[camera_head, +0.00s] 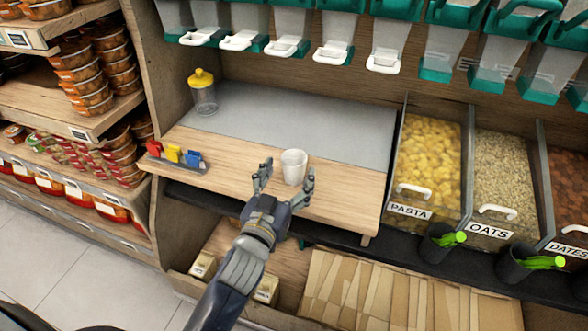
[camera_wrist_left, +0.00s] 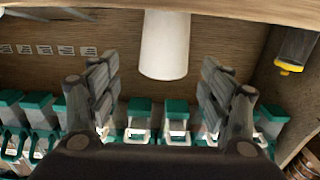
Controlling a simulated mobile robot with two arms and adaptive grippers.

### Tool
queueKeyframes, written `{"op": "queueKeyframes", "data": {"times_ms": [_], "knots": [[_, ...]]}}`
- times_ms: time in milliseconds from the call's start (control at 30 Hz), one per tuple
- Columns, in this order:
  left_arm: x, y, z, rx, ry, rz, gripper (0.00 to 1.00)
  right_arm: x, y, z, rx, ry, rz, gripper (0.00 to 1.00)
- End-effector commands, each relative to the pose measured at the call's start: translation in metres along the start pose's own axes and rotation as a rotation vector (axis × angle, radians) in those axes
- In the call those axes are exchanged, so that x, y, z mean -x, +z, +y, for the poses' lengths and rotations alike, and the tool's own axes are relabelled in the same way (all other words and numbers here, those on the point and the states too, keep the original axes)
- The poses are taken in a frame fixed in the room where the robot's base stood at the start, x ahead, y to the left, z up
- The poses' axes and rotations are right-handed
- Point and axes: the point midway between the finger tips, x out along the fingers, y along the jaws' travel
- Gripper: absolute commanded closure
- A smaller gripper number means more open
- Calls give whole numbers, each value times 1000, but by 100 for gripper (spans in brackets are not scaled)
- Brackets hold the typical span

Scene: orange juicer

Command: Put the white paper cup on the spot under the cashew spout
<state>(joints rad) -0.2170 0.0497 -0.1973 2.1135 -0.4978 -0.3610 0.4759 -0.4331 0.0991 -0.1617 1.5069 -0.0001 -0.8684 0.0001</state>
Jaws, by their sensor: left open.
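The white paper cup (camera_head: 294,160) stands upright on the wooden front strip of the counter. It also shows in the wrist view, which looks upside down, as a plain white cup (camera_wrist_left: 164,45). My left gripper (camera_head: 286,178) is open and reaches toward the cup from the front. Its fingertips (camera_wrist_left: 160,68) spread to either side of the cup, with a visible gap on both sides. A row of teal dispensers with white spouts (camera_head: 286,46) hangs above the counter. Their labels cannot be read, so I cannot tell which spout is cashew. My right gripper is not in view.
A grey mat (camera_head: 330,122) lies behind the cup, mostly clear. A yellow-lidded jar (camera_head: 203,98) stands at its back left. Red, yellow and blue clips (camera_head: 174,155) sit at the left. Pasta (camera_head: 430,150) and oats bins (camera_head: 505,165) stand to the right.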

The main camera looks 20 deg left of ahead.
Motion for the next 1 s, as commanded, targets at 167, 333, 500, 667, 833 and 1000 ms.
{"op": "queueKeyframes", "data": {"times_ms": [167,333,500,667,833,1000], "knots": [[-9,-1,-1,-1,1,1,28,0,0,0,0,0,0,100],[-31,-5,-4,-2,1,2,28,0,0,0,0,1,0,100],[-50,-4,-5,-1,1,0,28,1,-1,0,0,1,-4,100],[-55,-4,-4,0,1,-2,28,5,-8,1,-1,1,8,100],[-55,-4,-4,0,1,-2,28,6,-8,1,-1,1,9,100],[-55,-4,-4,-1,1,-2,53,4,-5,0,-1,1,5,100]]}}
